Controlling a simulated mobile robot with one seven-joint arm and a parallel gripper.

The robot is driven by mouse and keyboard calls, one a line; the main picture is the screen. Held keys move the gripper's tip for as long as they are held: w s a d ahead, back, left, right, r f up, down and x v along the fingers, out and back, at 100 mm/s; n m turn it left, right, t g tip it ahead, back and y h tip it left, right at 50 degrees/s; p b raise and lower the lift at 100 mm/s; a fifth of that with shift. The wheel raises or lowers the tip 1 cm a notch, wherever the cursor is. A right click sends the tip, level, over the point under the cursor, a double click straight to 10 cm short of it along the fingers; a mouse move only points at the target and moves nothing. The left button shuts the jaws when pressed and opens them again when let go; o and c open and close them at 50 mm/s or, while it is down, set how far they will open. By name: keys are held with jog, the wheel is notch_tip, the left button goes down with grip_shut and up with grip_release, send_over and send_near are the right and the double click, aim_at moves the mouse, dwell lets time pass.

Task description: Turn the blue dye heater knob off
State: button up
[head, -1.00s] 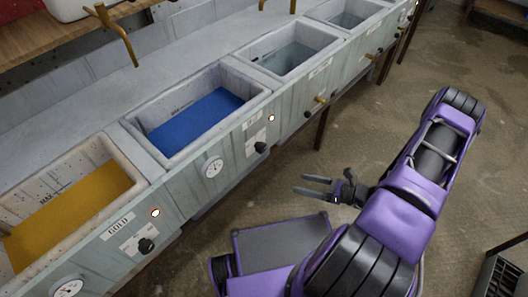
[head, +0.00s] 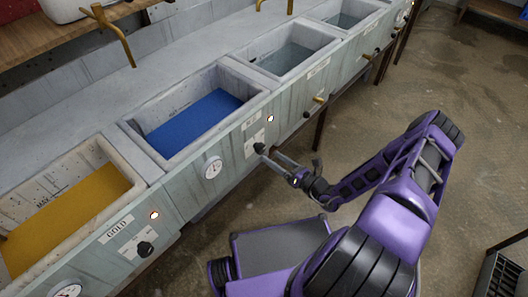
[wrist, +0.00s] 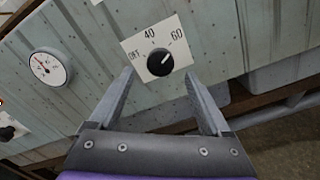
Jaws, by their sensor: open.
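The blue dye heater knob (head: 259,148) is a small black round knob on the front panel below the blue dye vat (head: 195,120).
A lit lamp (head: 270,118) and a round gauge (head: 212,166) are on the same panel. The gold vat's knob (head: 145,248) and lit lamp (head: 154,215) are at lower left. Another knob (head: 306,114) and a brass tap (head: 320,99) lie farther right along the panel.

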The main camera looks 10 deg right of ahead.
aim_at(263, 151)
jog(key=x, duration=0.5)
grip_shut()
dwell(0.4)
